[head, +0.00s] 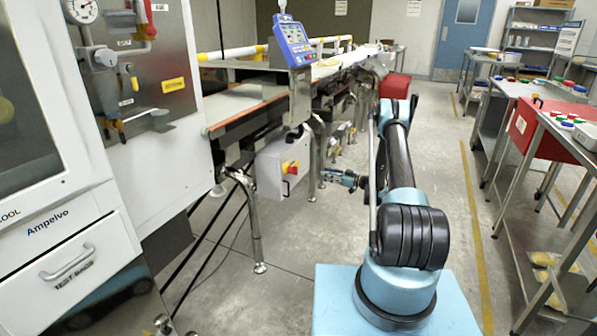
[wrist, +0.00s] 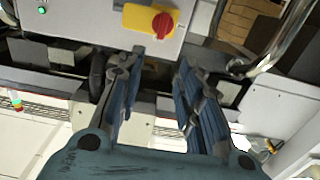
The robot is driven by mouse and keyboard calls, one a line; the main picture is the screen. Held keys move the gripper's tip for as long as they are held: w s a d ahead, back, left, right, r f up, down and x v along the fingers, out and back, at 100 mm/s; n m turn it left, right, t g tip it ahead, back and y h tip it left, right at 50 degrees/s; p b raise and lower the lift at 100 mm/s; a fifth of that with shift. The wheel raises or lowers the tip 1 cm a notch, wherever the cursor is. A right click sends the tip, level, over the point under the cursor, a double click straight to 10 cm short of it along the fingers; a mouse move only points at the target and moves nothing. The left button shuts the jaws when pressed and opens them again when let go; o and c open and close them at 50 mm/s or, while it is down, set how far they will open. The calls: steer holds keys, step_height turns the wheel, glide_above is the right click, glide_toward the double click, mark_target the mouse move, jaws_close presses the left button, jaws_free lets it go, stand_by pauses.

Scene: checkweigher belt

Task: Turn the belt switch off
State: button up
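The belt switch (head: 290,167) is a red knob on a yellow plate, on the front of a pale control box (head: 268,172) under the belt. In the wrist view the red knob (wrist: 162,24) is near the top edge, at the right end of the yellow plate (wrist: 140,18). The knob's exact setting is hard to read. My gripper (head: 328,174) is to the right of the box, apart from the switch. In the wrist view my gripper (wrist: 160,62) is open and empty, its fingers pointing up the picture toward the box, the knob beyond the gap.
A lit green lamp (wrist: 42,10) is on the box. The belt frame's metal leg (head: 316,155) stands beside the box, and a curved metal tube (wrist: 285,40) is right of the knob. A blue display (head: 292,42) stands above the belt. The aisle floor (head: 445,200) is clear.

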mark_target(295, 168)
steer(key=x, duration=1.7)
steer(key=shift+d, duration=0.1)
jaws_close()
